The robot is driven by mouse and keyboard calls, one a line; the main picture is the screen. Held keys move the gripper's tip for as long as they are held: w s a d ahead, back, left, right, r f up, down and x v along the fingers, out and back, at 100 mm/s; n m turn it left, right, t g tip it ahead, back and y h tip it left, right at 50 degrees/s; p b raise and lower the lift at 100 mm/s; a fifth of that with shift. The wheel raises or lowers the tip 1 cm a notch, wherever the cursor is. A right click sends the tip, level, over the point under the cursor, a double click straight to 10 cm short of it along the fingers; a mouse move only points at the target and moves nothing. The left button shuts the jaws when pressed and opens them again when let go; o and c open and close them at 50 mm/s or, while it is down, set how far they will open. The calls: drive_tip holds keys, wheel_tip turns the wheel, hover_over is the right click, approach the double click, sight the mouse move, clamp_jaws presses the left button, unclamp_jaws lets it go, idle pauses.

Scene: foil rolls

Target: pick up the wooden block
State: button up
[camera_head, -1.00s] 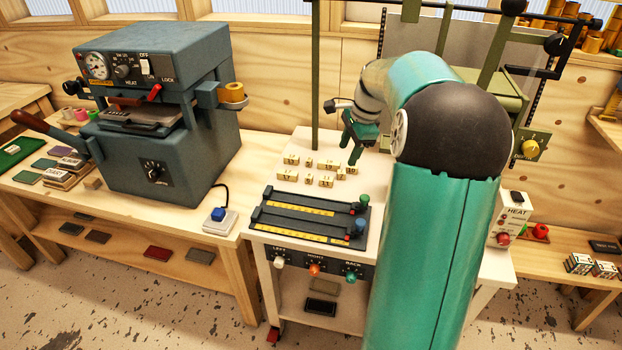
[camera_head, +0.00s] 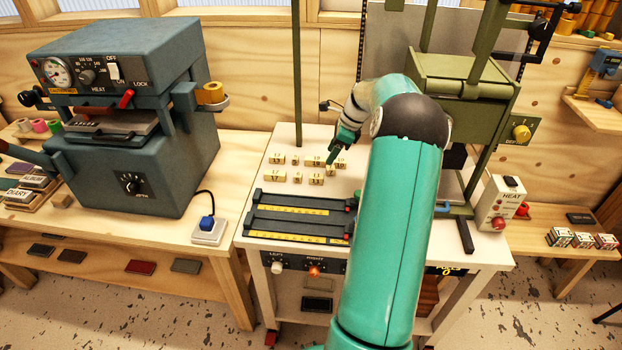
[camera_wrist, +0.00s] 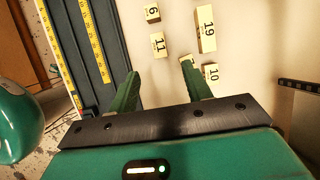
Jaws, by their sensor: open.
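Several small pale wooden blocks with black numbers stand on the white bench top, among them 19 (camera_wrist: 206,29), 11 (camera_wrist: 158,45), 10 (camera_wrist: 211,74) and a small one (camera_wrist: 152,13). They also show in two loose rows in the head view, with 17 (camera_head: 275,176) at the left. My gripper (camera_wrist: 160,72) is open and empty just above the bench, on the near side of block 11. Its right fingertip covers part of another pale block, close to 10; I cannot tell if they touch. A plain brown block (camera_head: 61,201) lies on the left table.
A black rack with yellow scales (camera_head: 300,217) lies in front of the blocks; it also runs along the left of the wrist view (camera_wrist: 88,45). A green press frame (camera_head: 460,80) stands to the right. A blue-grey heat press (camera_head: 130,120) stands on the left table.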

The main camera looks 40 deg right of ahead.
hover_over(317, 176)
drive_tip(key=s+d, duration=0.2)
drive_tip(key=s, duration=0.1)
drive_tip(key=f, duration=0.4)
drive_tip(key=shift+w+f, duration=0.25)
drive_tip(key=shift+x, duration=3.1)
drive_tip(key=shift+w+a, duration=0.1)
drive_tip(key=shift+w, duration=0.05)
drive_tip(key=c, duration=1.1)
